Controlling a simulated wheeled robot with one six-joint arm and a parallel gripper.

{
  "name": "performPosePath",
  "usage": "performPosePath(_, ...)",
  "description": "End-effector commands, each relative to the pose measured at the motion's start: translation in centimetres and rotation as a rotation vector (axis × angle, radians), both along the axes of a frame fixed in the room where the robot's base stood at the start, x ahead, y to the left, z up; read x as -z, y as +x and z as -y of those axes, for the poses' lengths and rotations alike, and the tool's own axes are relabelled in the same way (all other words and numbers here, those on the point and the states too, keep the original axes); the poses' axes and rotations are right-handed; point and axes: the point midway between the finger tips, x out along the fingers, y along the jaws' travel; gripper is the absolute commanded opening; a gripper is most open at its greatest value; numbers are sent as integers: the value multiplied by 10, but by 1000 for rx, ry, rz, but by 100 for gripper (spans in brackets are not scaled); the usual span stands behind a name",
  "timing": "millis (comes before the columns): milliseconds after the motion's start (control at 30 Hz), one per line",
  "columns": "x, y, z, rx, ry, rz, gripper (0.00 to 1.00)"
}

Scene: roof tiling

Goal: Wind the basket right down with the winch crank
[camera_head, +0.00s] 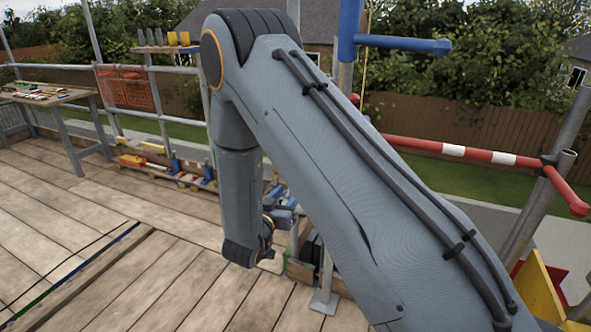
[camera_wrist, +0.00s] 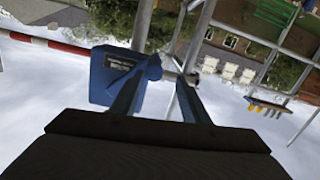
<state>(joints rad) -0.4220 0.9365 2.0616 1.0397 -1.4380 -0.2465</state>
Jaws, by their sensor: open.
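A blue box-shaped unit with a label, which looks like the winch (camera_wrist: 112,76), is in the wrist view. It sits beside and partly behind the left finger of my gripper (camera_wrist: 160,85). The fingers are apart. A small metal piece with a reddish end shows between the fingertips, possibly part of the crank; I cannot tell whether the fingers touch it. In the head view, my arm hides most of the winch area, and my gripper cannot be made out clearly. A blue hoist arm (camera_head: 400,43) stands above with a thin yellow rope (camera_head: 366,55). I cannot make out the basket.
A red-and-white rail (camera_head: 455,150) runs along the right edge of the plank deck (camera_head: 150,260). A workbench (camera_head: 50,95) stands at left. Tools and blocks (camera_head: 165,165) lie along the far edge. Scaffold poles (camera_head: 520,220) stand at right. The left deck is mostly clear.

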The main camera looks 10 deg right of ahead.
Motion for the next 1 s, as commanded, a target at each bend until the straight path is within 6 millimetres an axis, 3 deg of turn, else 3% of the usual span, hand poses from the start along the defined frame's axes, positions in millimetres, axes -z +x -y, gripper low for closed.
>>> performPosePath(233,-7,-4,-1,22,-54,36,42)
performPosePath(700,-7,48,37,23,-51,37,42)
performPosePath(1000,-6,55,42,22,-52,36,42)
